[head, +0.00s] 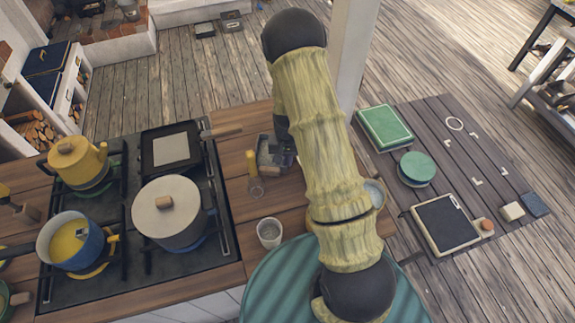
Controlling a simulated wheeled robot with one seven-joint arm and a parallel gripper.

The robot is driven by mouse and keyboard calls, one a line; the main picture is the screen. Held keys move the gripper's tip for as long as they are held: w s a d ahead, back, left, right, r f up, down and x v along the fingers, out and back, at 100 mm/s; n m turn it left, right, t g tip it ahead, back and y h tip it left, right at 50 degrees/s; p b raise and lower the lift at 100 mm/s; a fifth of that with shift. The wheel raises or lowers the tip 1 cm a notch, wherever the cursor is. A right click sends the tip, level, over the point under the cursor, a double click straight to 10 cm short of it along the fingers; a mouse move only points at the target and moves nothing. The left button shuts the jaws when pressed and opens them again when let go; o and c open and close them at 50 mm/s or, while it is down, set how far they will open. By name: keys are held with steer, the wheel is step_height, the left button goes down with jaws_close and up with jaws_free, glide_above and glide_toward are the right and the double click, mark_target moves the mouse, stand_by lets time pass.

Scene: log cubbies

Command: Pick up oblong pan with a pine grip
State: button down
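The oblong pan (158,132) is dark and rectangular, with a pale grey square patch inside. It sits on the back right of the black stove. Its pine grip (224,132) points right, past the stove edge over the wooden counter. My gripper (262,153) is just right of the grip's end, apart from it, above the counter. Its two grey fingers look spread, with nothing seen between them. My arm hides part of the gripper's right side.
A lidded pot (168,232) stands in front of the pan, a yellow kettle (76,165) to its left, and a blue pot (88,246) at the front left. A yellow-handled utensil (252,165) and a glass (269,234) are on the counter near my gripper.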

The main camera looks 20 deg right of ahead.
steer(key=shift+f+p, duration=0.55)
steer(key=shift+f, duration=1.25)
steer(key=shift+f, duration=0.1)
steer(key=c, duration=1.9)
jaws_free()
steer(key=shift+c, duration=0.2)
step_height(320, 180, up, 11)
steer(key=b, duration=0.4)
steer(key=shift+f, duration=0.1)
steer(key=shift+r, duration=0.75)
